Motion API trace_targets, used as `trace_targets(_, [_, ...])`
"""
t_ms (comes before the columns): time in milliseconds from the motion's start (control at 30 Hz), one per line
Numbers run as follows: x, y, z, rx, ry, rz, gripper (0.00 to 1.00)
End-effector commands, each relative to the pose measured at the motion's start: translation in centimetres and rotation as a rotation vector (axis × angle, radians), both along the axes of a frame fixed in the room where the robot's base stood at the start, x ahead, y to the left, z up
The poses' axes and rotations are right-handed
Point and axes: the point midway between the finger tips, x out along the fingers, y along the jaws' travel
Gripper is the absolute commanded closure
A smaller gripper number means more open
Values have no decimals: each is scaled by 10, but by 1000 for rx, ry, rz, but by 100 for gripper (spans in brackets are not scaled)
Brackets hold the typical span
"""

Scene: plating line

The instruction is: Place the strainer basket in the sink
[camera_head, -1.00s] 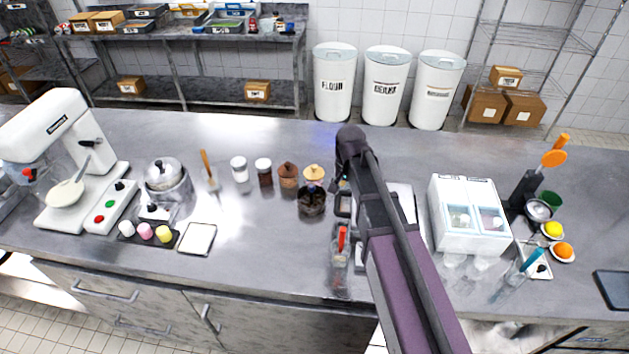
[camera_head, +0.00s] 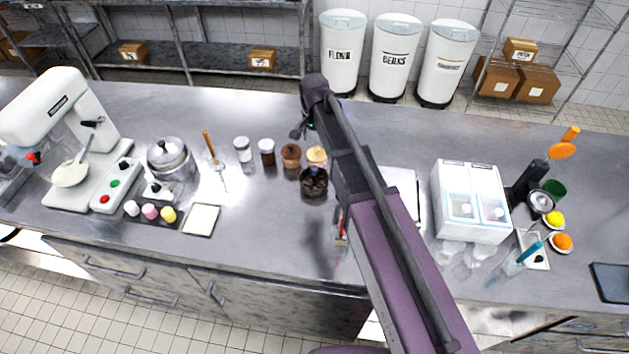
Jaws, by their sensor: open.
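My arm reaches over the counter. My gripper (camera_head: 300,130) is a small dark shape below the arm's far end, above the counter behind the jars. It looks empty and apart from everything, but its fingers are tiny here. No strainer basket shows clearly. A small round metal bowl-like item (camera_head: 541,202) at the right could be it; I cannot tell. A dark, shiny round vessel (camera_head: 313,184) stands left of my arm. A pale rectangular area (camera_head: 408,190) is partly hidden behind my arm; I cannot tell if it is the sink.
A white two-lidded dispenser (camera_head: 470,200) stands right of my arm. Several jars (camera_head: 267,152) stand to the left, with a lidded pot (camera_head: 170,158) and a white mixer (camera_head: 60,110) beyond. The counter's back strip is mostly clear.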

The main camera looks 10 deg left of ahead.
Motion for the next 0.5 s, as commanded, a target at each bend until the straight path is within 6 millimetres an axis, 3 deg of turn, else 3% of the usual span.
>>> trace_targets(500, [0,-1,-38,0,0,-1,23])
